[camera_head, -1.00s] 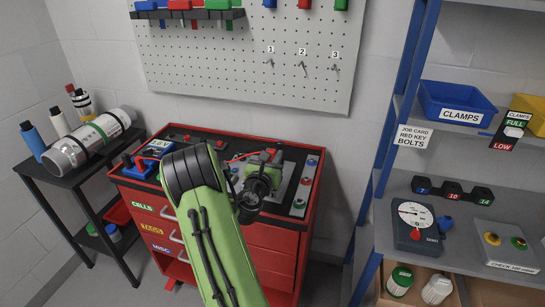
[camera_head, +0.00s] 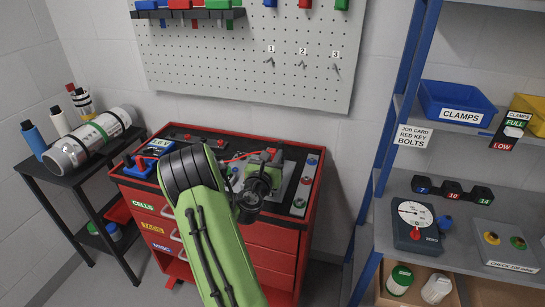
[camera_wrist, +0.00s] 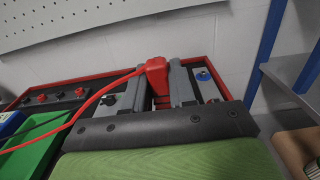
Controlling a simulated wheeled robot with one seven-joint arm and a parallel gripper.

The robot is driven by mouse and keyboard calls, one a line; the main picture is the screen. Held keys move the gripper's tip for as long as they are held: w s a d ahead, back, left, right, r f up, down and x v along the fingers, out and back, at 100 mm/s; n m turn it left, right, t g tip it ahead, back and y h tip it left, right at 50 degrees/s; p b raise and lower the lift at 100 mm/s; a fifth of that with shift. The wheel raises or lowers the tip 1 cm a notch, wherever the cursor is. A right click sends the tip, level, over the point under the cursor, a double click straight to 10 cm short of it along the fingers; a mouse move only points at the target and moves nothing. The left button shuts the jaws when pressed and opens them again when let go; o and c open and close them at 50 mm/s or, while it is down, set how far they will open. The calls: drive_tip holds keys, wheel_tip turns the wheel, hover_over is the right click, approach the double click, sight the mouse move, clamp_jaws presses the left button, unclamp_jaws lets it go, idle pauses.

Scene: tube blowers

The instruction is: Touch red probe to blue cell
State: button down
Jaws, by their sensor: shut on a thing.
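The red probe (camera_wrist: 157,74) is held between the two grey fingers of my gripper (camera_wrist: 165,80) in the wrist view, with a red cable trailing left from it. My gripper is shut on the probe. In the head view, my gripper (camera_head: 262,160) is over the red cart's top, partly hidden by my arm. A small round blue cell (camera_head: 312,161) appears at the far end of the strip on the cart's right side. In the wrist view, the blue cell (camera_wrist: 203,75) lies right of the fingers, apart from the probe. The probe's tip is hidden.
The red cart (camera_head: 272,238) has a blue meter box (camera_head: 141,167) at its left and several round cells along its right edge. A green tray (camera_wrist: 35,150) shows at the wrist view's left. Shelves (camera_head: 470,150) stand to the right; a pegboard (camera_head: 250,60) hangs behind.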

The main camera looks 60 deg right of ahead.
sight(273, 150)
drive_tip(key=shift+f, duration=0.5)
idle(2.2)
drive_tip(key=shift+r, duration=0.1)
drive_tip(key=shift+r+p, duration=2.55)
drive_tip(key=shift+p, duration=0.15)
drive_tip(key=shift+f, duration=0.1)
